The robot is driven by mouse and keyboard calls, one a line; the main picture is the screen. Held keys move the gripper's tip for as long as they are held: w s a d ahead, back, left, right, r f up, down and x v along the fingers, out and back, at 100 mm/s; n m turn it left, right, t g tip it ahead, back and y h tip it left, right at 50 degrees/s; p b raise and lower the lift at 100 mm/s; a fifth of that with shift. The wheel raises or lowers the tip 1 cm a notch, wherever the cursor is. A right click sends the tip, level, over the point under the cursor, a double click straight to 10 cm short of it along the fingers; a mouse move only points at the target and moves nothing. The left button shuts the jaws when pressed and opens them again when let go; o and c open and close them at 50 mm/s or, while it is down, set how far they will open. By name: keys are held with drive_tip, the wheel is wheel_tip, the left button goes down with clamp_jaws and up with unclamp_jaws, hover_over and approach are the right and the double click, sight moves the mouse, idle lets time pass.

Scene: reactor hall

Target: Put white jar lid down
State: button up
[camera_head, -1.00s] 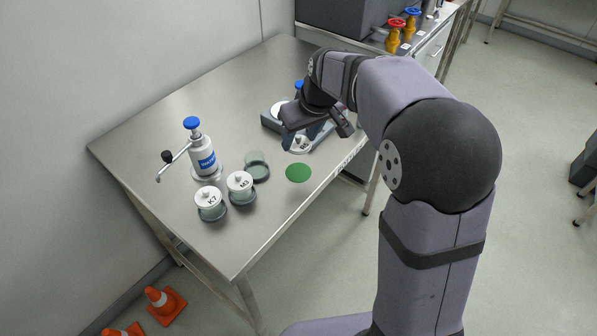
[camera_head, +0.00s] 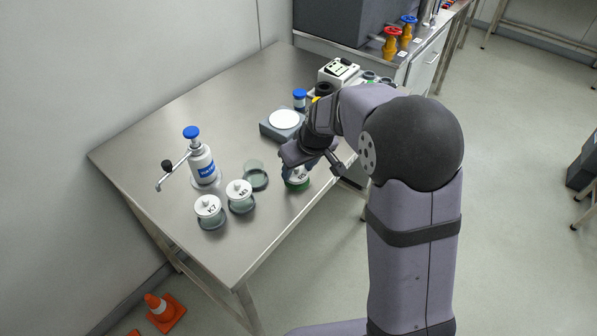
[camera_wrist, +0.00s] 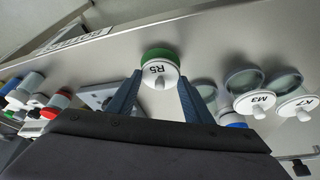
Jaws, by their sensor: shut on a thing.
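My gripper (camera_wrist: 160,88) is shut on the white jar lid (camera_wrist: 160,72), marked R5, with its knob between the blue-tipped fingers. In the head view the lid (camera_head: 297,181) is mostly behind my gripper (camera_head: 306,169). A green round mat (camera_wrist: 160,53) shows directly behind the lid in the wrist view, and its edge (camera_head: 299,187) shows under the lid in the head view. I cannot tell whether the lid touches the mat or hangs just above it. An open glass jar (camera_head: 256,176) stands to the left of the mat.
Jars with white lids, K7 (camera_head: 210,210) and M3 (camera_head: 240,194), stand left of the open jar. A blue-capped dispenser bottle (camera_head: 201,162) stands behind them. A grey scale (camera_head: 275,130) with a white plate is behind my gripper. The table's front edge is close.

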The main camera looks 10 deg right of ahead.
drive_tip(key=shift+f, duration=0.95)
drive_tip(key=shift+f, duration=0.2)
drive_tip(key=o, duration=1)
drive_tip(key=shift+r, duration=0.15)
drive_tip(key=shift+r, duration=0.5)
drive_tip(key=b+v, duration=0.1)
drive_tip(key=v, duration=1)
drive_tip(key=s+d+f+m+g, duration=0.1)
drive_tip(key=s+f, duration=0.3)
drive_tip(key=s, duration=0.3)
drive_tip(key=s+d+f+m+g+h, duration=0.1)
drive_tip(key=s+f, duration=0.3)
drive_tip(key=s, duration=0.4)
drive_tip(key=s+d+f+m+g, duration=0.2)
drive_tip(key=s+d+f, duration=0.1)
drive_tip(key=s, duration=0.4)
drive_tip(key=shift+s+d+f+m+h, duration=0.15)
drive_tip(key=shift+f+h, duration=0.05)
drive_tip(key=shift+f, duration=0.15)
drive_tip(key=shift+s+d+f+m+h, duration=0.1)
drive_tip(key=shift+s+f+m+h, duration=0.1)
drive_tip(key=shift+f, duration=0.15)
